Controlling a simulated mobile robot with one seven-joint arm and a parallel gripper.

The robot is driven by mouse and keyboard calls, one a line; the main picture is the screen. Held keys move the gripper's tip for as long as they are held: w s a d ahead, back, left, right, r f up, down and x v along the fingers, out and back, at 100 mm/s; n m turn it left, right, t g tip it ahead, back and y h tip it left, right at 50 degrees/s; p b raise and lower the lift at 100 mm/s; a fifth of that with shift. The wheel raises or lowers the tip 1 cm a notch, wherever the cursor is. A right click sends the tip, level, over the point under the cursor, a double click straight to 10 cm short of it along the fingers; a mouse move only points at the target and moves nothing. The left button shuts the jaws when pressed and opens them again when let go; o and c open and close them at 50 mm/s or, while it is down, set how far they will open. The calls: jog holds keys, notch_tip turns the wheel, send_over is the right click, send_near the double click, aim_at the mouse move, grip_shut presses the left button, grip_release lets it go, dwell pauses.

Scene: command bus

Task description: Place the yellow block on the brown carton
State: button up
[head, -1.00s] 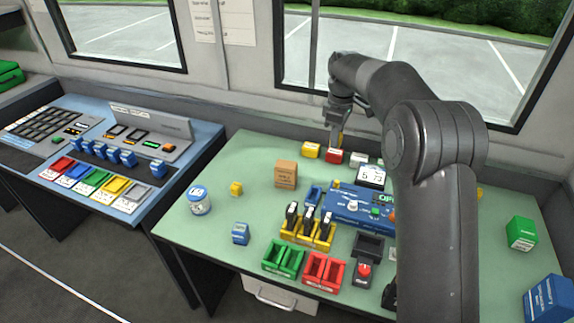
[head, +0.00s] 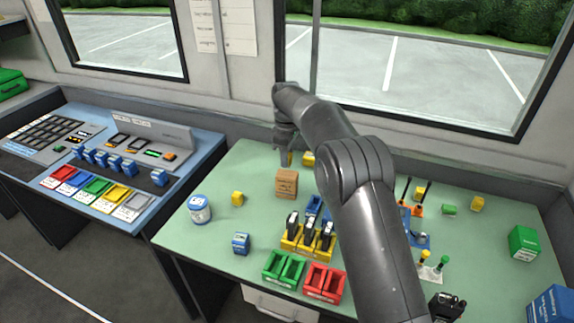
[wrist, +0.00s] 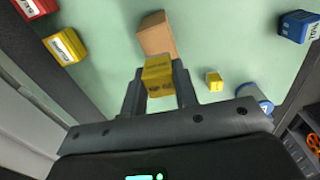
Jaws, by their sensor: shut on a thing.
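My gripper (wrist: 158,82) is shut on a yellow block (wrist: 158,76) with dark print, held between the fingertips. In the head view my gripper (head: 286,152) is above the table's back edge, just behind the brown carton, and only a sliver of the held block (head: 289,159) shows. The brown carton (head: 287,184) stands upright on the green table. In the wrist view the carton (wrist: 157,33) is just beyond the held block, which overlaps its lower part in the picture. I cannot tell the height gap between them.
Another yellow box (head: 308,158) stands right of my gripper at the back, with a red box (wrist: 37,6) near it. A small yellow cube (head: 237,198) and a white-blue can (head: 200,209) stand left of the carton. A yellow rack (head: 308,241) is in front.

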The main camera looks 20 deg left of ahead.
jog(key=shift+f, duration=1.7)
jog(key=shift+f, duration=0.15)
jog(key=o, duration=1)
notch_tip(320, 180, up, 12)
jog(key=shift+f, duration=0.2)
jog(key=shift+r, duration=0.35)
